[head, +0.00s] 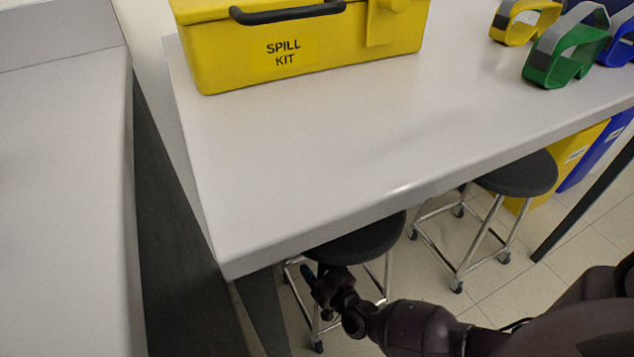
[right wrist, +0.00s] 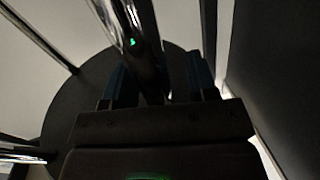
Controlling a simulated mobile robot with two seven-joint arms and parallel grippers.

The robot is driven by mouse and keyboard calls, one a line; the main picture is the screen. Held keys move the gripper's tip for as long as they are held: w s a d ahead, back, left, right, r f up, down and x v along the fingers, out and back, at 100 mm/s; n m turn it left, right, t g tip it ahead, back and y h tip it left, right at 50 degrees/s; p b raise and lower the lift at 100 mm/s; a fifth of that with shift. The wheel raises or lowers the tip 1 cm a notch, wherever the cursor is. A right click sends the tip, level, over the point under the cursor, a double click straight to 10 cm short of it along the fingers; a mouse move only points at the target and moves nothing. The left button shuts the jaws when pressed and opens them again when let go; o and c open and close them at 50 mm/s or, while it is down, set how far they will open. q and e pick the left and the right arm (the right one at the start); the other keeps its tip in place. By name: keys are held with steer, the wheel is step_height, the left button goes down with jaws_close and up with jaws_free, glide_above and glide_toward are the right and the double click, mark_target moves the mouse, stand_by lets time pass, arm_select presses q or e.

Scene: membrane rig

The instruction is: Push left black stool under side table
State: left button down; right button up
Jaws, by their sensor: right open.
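The left black stool (head: 368,240) has a round black seat and chrome legs on casters. Its seat is partly under the front edge of the side table (head: 290,175), near the table's left corner. My right gripper (head: 312,275) is at the seat's front-left edge, low by the chrome legs. In the right wrist view, the open fingers of my right gripper (right wrist: 160,82) have a chrome leg (right wrist: 140,45) showing between them, with the dark round seat (right wrist: 75,95) behind. I cannot tell whether the fingers touch the leg. My left gripper is out of view.
A second black stool (head: 522,175) stands to the right, partly under the table. A yellow spill kit (head: 310,55) and goggles (head: 560,55) are on the tabletop. A white counter (head: 65,180) with a dark side is at left. Yellow and blue bins (head: 602,150) stand at right.

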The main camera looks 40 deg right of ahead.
jaws_close()
stand_by(1.3)
